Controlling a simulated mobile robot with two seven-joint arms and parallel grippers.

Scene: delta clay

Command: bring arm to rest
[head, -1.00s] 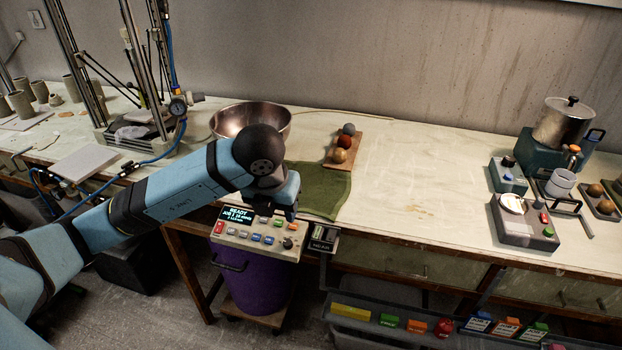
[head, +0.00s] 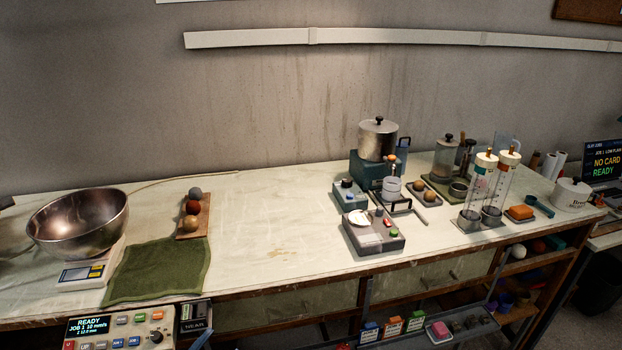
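Neither gripper shows in the head view now. A small blue piece of what may be my arm (head: 200,339) shows at the bottom edge, right of the control panel. Whether the grippers are open or shut is hidden.
A metal bowl (head: 80,222) sits on a scale (head: 84,273) at the left. A green cloth (head: 158,270) and a board with three balls (head: 193,216) lie beside it. A control panel (head: 118,328) is at the front edge. The middle of the table (head: 285,225) is clear; devices stand at right.

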